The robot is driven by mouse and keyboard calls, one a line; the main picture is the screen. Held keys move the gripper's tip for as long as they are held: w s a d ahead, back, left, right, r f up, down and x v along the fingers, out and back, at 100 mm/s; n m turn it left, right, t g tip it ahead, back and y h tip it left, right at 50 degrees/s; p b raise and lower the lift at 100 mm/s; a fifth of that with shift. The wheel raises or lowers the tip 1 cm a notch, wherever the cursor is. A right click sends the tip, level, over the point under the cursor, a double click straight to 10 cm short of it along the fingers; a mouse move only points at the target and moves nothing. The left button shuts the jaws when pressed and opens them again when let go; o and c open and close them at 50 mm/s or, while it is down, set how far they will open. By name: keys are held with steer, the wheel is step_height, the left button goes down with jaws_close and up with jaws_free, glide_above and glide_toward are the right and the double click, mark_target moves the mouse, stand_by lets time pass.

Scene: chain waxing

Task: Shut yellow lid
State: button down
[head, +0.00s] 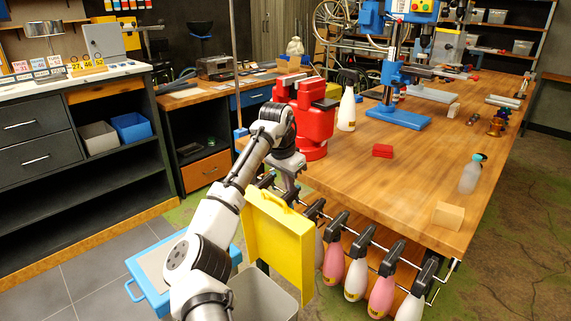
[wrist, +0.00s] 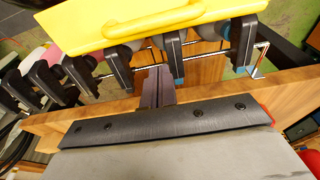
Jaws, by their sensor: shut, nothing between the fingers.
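The yellow lid (head: 278,240) stands open, roughly upright, at the rear of a grey bin (head: 262,297) in the head view. Its handle is on the upper edge. In the wrist view the yellow lid (wrist: 160,22) crosses the top of the picture, with its handle facing the camera. My gripper (head: 291,190) is just beyond the lid's upper edge, by the workbench edge. In the wrist view my gripper (wrist: 157,75) is shut and empty, its fingertips just below the lid in the picture. I cannot tell if they touch it. My arm covers part of the bin.
A rail with several pink and white bottles (head: 355,279) runs along the workbench front, right of the lid. The wooden workbench (head: 400,180) carries a red machine (head: 313,125) near my wrist. A blue-rimmed bin (head: 143,285) stands left of my arm. Floor at far left is clear.

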mark_target(278, 204)
steer(key=shift+s+a+p, duration=0.5)
steer(key=shift+s+a, duration=0.85)
steer(key=shift+a, duration=0.15)
